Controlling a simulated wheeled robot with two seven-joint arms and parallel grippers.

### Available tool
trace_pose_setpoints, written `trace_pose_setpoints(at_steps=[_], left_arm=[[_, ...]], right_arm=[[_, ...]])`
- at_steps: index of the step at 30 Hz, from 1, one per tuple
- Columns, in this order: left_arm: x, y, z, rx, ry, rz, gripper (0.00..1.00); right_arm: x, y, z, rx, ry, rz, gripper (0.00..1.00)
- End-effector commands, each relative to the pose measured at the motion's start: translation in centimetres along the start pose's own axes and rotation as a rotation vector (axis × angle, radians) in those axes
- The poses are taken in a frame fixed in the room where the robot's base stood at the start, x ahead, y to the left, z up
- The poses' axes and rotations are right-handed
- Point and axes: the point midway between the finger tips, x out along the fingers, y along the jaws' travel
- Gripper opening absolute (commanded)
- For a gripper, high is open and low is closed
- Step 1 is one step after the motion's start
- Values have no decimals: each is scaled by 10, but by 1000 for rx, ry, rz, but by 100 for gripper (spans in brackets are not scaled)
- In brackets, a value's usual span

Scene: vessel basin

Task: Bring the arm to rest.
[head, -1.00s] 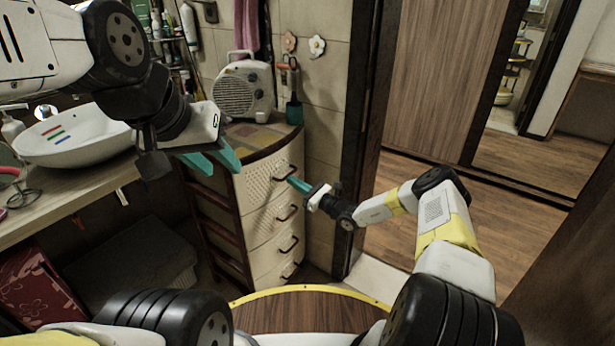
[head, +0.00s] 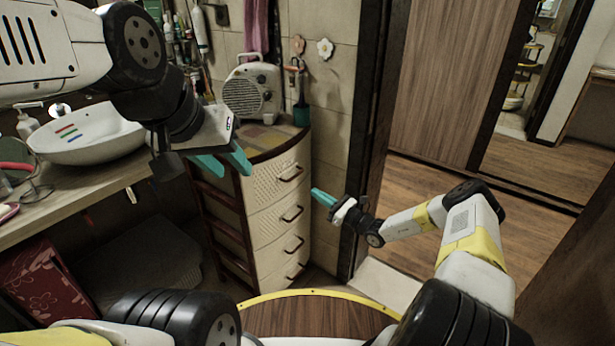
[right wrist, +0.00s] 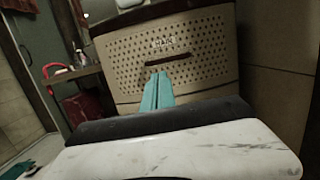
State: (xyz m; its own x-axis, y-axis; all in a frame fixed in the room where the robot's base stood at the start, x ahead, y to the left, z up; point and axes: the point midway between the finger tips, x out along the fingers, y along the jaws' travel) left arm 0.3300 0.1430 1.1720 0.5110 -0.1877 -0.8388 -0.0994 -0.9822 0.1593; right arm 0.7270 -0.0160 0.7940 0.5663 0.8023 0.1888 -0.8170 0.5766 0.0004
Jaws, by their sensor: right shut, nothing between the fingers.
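My right gripper (head: 322,196) is shut and empty. Its teal fingers are together and it stands in front and to the right of the beige drawer unit (head: 272,222), apart from it in the head view. In the right wrist view the shut fingers (right wrist: 157,92) point at a perforated drawer front (right wrist: 205,65), just below its dark handle (right wrist: 168,62). My left gripper (head: 222,163) is open with its teal fingers spread and nothing between them. It hangs at the upper left, in front of the drawer unit's left side in the picture.
A white basin (head: 75,148) stands on the counter (head: 60,207) at left. A heater (head: 253,95) stands on the drawer unit. A dark door frame (head: 378,150) rises right of it. Open wooden floor (head: 412,172) lies beyond at right.

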Motion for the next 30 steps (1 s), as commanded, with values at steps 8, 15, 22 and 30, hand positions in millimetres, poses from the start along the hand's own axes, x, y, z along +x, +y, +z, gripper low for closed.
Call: trace_pose_setpoints(at_steps=[8, 15, 22, 30], left_arm=[[0, 0, 0, 1, 1, 0, 36], [0, 0, 0, 0, 1, 0, 36], [0, 0, 0, 0, 1, 0, 36], [0, 0, 0, 0, 1, 0, 36]], right_arm=[[-48, -1, 0, -1, -1, -1, 0], [-48, 8, 21, -60, 26, 79, 0], [-31, 52, 94, -318, 155, 404, 0], [-43, 109, 178, -669, 334, 770, 0]])
